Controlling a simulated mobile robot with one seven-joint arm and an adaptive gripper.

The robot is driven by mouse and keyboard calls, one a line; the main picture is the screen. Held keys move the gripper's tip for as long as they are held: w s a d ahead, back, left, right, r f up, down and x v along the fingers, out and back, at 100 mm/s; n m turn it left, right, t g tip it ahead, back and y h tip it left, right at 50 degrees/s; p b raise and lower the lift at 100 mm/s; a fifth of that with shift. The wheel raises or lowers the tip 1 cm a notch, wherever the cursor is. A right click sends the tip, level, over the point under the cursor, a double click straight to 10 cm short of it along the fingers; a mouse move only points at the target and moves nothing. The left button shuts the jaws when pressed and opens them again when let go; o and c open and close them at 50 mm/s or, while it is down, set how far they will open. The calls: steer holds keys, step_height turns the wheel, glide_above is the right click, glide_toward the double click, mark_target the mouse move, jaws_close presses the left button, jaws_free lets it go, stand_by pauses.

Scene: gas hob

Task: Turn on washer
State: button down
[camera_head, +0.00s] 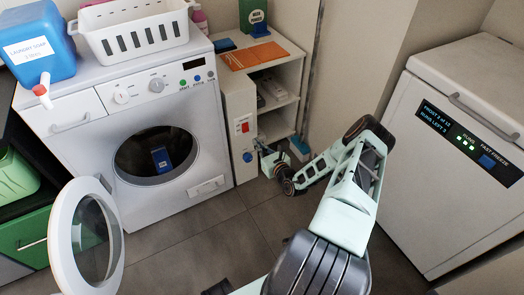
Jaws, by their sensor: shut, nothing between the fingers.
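The white washer (210,125) stands at the left. Its round door (62,245) is swung wide open toward the front left. A blue item (161,160) shows inside the dark drum. The top panel has two round dials (156,86), a dark display (193,64), a green button (183,82) and a blue button (197,79) with small labels. My gripper (262,147) is shut and empty. It is right of the washer, in front of the narrow cabinet, apart from the washer's panel. Its fingertips are small and partly hard to make out.
A blue laundry soap jug (38,45) and a white basket (130,32) stand on the washer. The cabinet (238,115) beside it has a red switch (245,127), a blue knob (248,157) and open shelves. A white freezer (440,150) stands right. Grey floor lies between.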

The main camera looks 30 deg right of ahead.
mark_target(246, 131)
steer(key=w+b, duration=0.1)
steer(key=w, duration=0.2)
steer(key=w+f+b, duration=0.1)
steer(key=w, duration=0.2)
steer(key=shift+a+f, duration=0.15)
steer(key=shift+w, duration=0.65)
steer(key=shift+w+f, duration=0.15)
steer(key=shift+w, duration=0.2)
